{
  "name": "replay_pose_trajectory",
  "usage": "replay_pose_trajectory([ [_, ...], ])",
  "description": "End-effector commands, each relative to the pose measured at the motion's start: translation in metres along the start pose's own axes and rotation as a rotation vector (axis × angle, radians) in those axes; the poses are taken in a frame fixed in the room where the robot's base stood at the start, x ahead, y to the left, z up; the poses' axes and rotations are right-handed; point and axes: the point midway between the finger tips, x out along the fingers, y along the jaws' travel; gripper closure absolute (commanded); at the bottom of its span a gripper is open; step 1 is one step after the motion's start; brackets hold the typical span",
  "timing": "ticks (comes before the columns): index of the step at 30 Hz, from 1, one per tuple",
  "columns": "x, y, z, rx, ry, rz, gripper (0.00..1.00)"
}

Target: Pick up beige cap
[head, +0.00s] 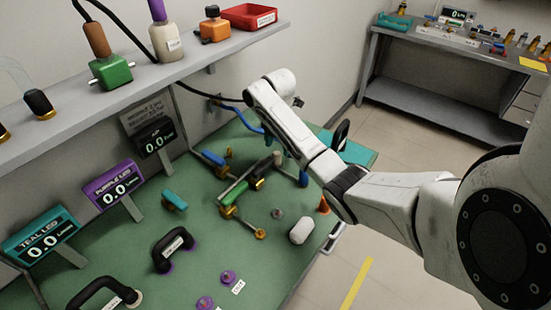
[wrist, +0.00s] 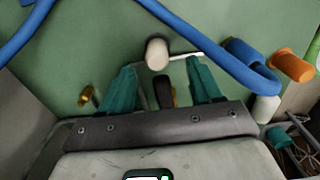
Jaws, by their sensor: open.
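The beige cap (wrist: 156,52) shows in the wrist view as a pale, short cylinder on the green bench, just beyond and between my fingertips. In the head view a small beige cylinder (head: 277,158) stands at the end of a metal rail and appears to be the same cap. My gripper (wrist: 161,66) has two teal fingers spread apart with nothing held between them. A dark part with an orange-brown end lies between the fingers, below the cap. In the head view my arm reaches over the bench, and my fingers are hard to make out.
Blue tubing (wrist: 190,35) loops close beyond the cap. On the green bench (head: 130,265) stand displays, including the purple display (head: 115,187), black handles and a white capsule (head: 301,230). A grey shelf (head: 130,85) overhangs the back.

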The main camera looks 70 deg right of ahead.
Motion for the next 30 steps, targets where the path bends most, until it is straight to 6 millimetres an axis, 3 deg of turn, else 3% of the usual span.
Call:
replay_pose_trajectory([
  [5, 0.011, 0.001, 0.001, 0.001, 0.001, -0.002, 0.36],
  [15, 0.054, 0.005, 0.003, 0.001, 0.0, -0.001, 0.36],
  [23, 0.057, 0.005, 0.003, 0.0, 0.0, 0.0, 0.36],
  [30, 0.056, 0.005, 0.003, 0.0, 0.0, 0.0, 0.57],
])
